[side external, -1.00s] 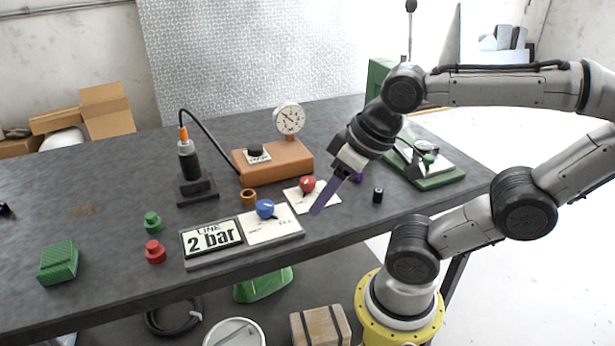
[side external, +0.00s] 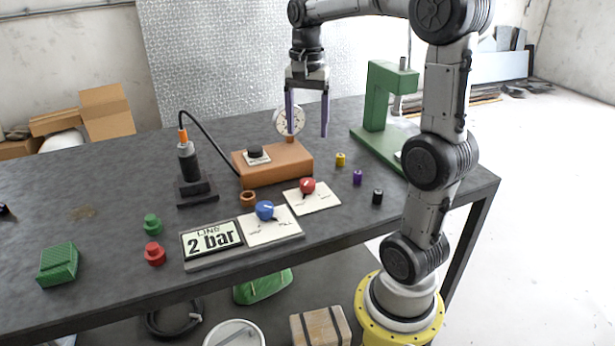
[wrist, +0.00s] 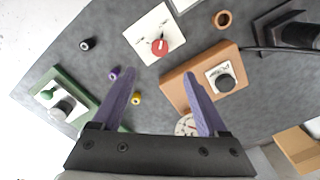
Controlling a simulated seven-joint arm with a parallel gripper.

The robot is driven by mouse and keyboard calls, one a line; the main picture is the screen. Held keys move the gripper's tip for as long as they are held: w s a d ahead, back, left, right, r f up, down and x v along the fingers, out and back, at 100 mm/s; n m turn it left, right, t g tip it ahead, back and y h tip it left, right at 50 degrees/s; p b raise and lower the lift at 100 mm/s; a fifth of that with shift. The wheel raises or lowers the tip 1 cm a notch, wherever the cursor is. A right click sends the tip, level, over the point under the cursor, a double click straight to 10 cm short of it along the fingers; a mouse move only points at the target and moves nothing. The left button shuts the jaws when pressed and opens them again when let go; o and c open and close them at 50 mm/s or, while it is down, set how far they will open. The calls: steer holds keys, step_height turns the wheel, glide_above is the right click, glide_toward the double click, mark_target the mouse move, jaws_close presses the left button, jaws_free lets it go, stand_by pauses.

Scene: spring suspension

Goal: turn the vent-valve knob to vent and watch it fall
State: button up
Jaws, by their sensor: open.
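My gripper (side external: 307,130) is open and empty, pointing down above the bench behind the red knob. Its two purple fingers are spread wide in the wrist view (wrist: 160,78). A red knob (side external: 307,185) stands on a white plate (side external: 325,201); it also shows in the wrist view (wrist: 159,47). A blue knob (side external: 265,210) sits on another white plate beside the "LINE 2 bar" sign (side external: 211,240). A black knob (side external: 255,152) is on an orange block (side external: 285,163). I cannot read which knob is the vent valve. A black cylinder (side external: 187,160) with an orange top stands upright on a dark base.
A round gauge (side external: 285,122) behind the block is partly hidden by a finger. A green stand (side external: 379,100) is at the right. Small yellow (side external: 340,159), purple (side external: 357,177) and black (side external: 377,196) pieces lie between. A cable loops from the cylinder to the block.

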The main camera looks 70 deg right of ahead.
mark_target(307, 181)
step_height(307, 181, down, 14)
steer(key=shift+r, duration=0.15)
stand_by(0.4)
jaws_close()
